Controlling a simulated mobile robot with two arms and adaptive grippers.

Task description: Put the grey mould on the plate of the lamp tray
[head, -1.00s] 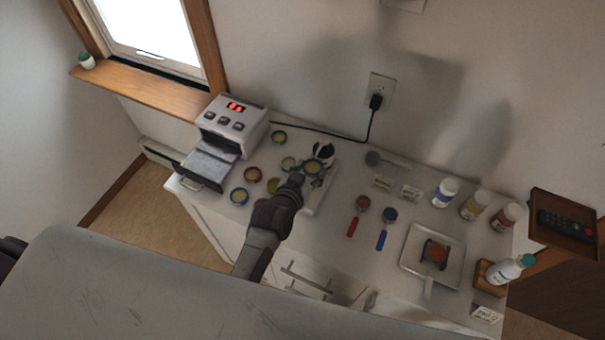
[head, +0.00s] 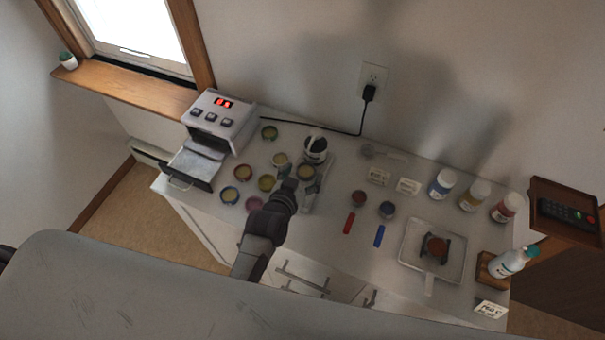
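The lamp (head: 222,119) is a pale box with a red display at the left of the counter. Its tray is pulled out, with a flat plate (head: 194,165) bare on it. Several round moulds with pale yellow filling and coloured rims lie right of it. A greyish-rimmed mould (head: 280,159) lies among them; another dull-rimmed mould (head: 306,172) is just beyond my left gripper, by a white board. Which is the grey one is hard to tell. My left gripper (head: 290,185) points at these two; its fingers are too small and dark to read. My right gripper is not in view.
Red and blue handled tools, several bottles and a square pan (head: 450,256) occupy the right side. A black cord (head: 330,131) runs behind. Other moulds crowd the space between gripper and tray.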

